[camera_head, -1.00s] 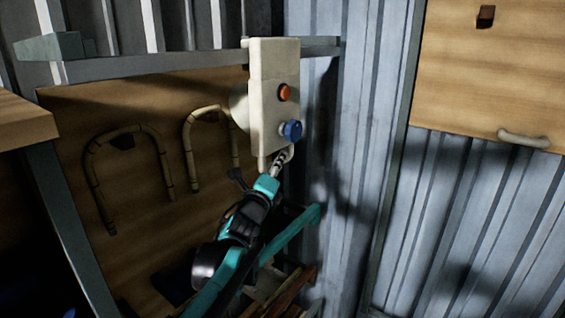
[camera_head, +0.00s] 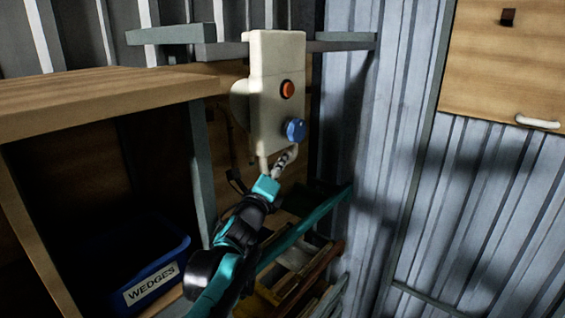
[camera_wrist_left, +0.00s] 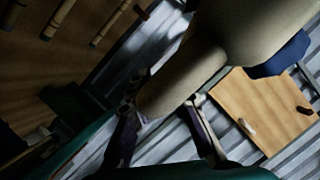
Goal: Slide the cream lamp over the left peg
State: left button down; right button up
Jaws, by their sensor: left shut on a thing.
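The cream lamp (camera_head: 262,92) is a tall, pale block with an orange knob and a blue knob on its front. In the head view it is held upright in front of a grey rail. My left gripper (camera_head: 280,164) is shut on the lamp's lower end, below the blue knob. The left wrist view shows the pale lamp body (camera_wrist_left: 185,80) between the fingers (camera_wrist_left: 165,108), with its blue knob at the right. I cannot tell which peg is the left one. My right gripper is not in view.
A wooden shelf (camera_head: 90,98) with a grey post juts in at the left. A blue bin marked WEDGES (camera_head: 152,275) sits under it. Bare corrugated wall lies between lamp and panel.

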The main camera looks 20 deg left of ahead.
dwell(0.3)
pick_arm(q)
jog(key=c, duration=1.4)
grip_release()
